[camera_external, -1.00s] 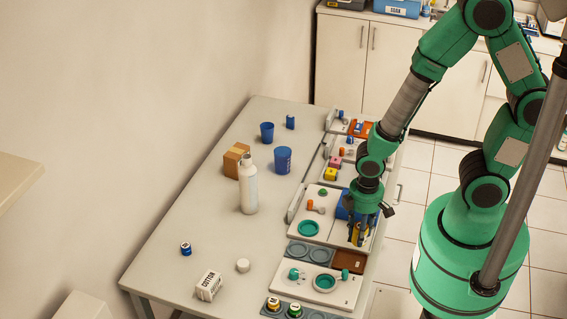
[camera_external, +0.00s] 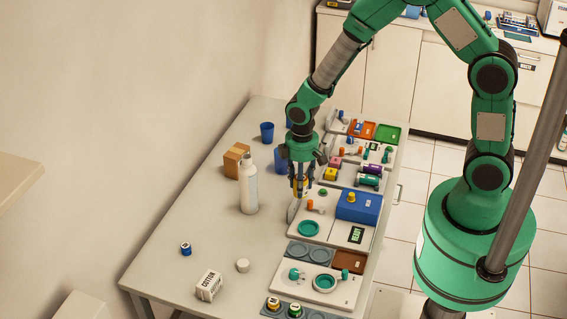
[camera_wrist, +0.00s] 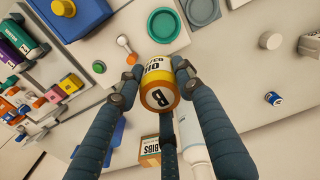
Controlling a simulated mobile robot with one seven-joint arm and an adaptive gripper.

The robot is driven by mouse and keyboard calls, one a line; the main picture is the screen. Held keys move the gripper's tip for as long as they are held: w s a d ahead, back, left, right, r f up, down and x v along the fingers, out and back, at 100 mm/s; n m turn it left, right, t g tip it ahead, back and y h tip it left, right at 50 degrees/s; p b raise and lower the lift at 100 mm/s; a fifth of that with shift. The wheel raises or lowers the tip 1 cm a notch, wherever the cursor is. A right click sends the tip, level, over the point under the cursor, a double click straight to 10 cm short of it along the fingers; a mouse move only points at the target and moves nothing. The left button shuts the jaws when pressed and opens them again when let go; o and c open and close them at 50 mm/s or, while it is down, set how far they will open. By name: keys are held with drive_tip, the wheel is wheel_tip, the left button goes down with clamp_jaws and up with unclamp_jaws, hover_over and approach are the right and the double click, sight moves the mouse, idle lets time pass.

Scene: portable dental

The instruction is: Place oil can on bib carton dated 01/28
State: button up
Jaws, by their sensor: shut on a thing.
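My gripper (camera_external: 301,180) is shut on the oil can, a yellow and orange can with a white "OIL" label, and holds it above the table. The oil can (camera_wrist: 160,88) sits between my fingers in the wrist view, its end marked "B" facing the camera. A brown carton (camera_external: 232,160) stands on the table to the left of my gripper, behind the white bottle. In the wrist view the carton (camera_wrist: 149,151) shows "BIBS" below the can, partly hidden by a finger. I cannot read a date on it.
A tall white bottle (camera_external: 249,188) stands between my gripper and the carton's near side. Blue cups (camera_external: 267,131) stand behind. A blue box (camera_external: 358,206) and trays of small parts line the right side. The table's front left is mostly clear around a cotton carton (camera_external: 209,286).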

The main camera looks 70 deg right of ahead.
drive_tip(key=w+d+r+p, duration=0.1)
drive_tip(key=w+d+p, duration=0.4)
drive_tip(key=w+d, duration=1)
drive_tip(key=shift+w+d+r, duration=0.15)
drive_tip(key=shift+d+r, duration=0.05)
drive_tip(key=shift+r, duration=0.1)
drive_tip(key=shift+w, duration=0.15)
drive_tip(key=p, duration=0.2)
hover_over(237, 150)
drive_tip(key=shift+a+f, duration=0.15)
drive_tip(key=shift+f, duration=0.6)
drive_tip(key=shift+f, duration=1.75)
drive_tip(key=shift+f, duration=0.1)
